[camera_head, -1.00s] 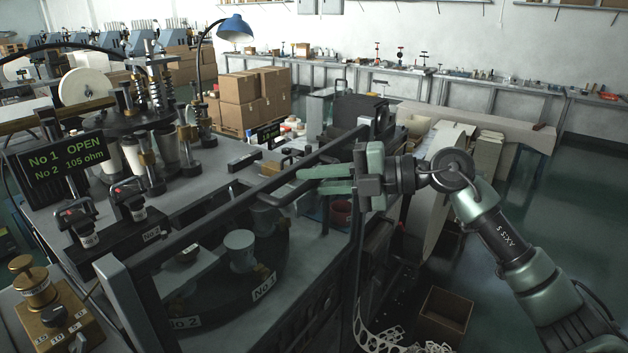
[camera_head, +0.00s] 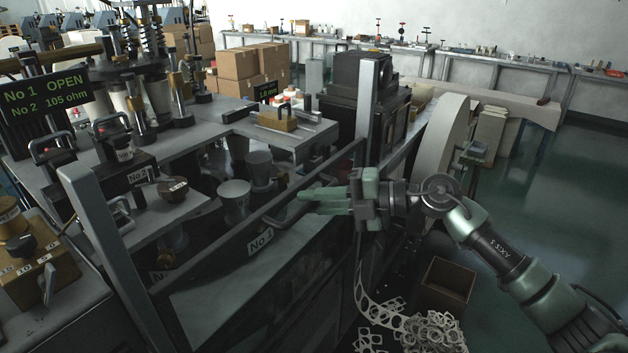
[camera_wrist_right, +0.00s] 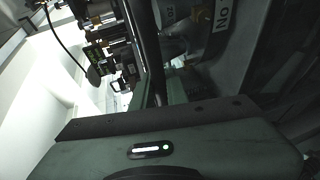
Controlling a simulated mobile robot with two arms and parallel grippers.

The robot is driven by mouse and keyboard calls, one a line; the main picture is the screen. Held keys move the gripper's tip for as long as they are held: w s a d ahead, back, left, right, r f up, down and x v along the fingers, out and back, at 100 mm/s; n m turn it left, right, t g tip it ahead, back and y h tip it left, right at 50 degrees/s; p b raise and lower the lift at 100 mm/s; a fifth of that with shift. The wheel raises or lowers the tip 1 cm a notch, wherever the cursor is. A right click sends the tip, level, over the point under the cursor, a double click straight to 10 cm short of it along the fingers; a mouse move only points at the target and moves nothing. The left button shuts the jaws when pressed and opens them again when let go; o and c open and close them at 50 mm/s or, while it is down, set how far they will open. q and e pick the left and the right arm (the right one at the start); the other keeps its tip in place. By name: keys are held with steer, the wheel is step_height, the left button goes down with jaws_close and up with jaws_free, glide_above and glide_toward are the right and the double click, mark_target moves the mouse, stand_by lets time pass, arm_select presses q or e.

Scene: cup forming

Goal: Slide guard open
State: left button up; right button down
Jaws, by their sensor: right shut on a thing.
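The guard is a see-through panel in a dark frame across the front of the machine. Its dark top bar (camera_head: 243,231) runs slantwise between two grey posts, well below the post tops. A dark curved handle (camera_head: 284,220) stands out from the guard near its right part. My right gripper (camera_head: 312,199) reaches in from the right and is shut on this handle, its green fingers partly hiding it. In the right wrist view a dark bar (camera_wrist_right: 151,50) runs down to the gripper; the grip itself is mostly hidden. My left gripper is not in view.
The grey posts (camera_head: 368,105) frame the opening. Behind the guard stand grey round tools (camera_head: 234,196) on the machine. A display (camera_head: 45,97) reads "No 1 OPEN, No 2 105 ohm". An open carton (camera_head: 447,284) and scrap strip (camera_head: 432,332) lie on the floor below my right arm.

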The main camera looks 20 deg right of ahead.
step_height(320, 180, down, 15)
steer(key=b, duration=0.6)
steer(key=shift+a+f, duration=0.1)
steer(key=shift+f, duration=0.1)
steer(key=c, duration=1.4)
jaws_free()
steer(key=shift+r, duration=0.1)
steer(key=b, duration=0.2)
glide_toward(292, 258)
steer(key=shift+v, duration=1.35)
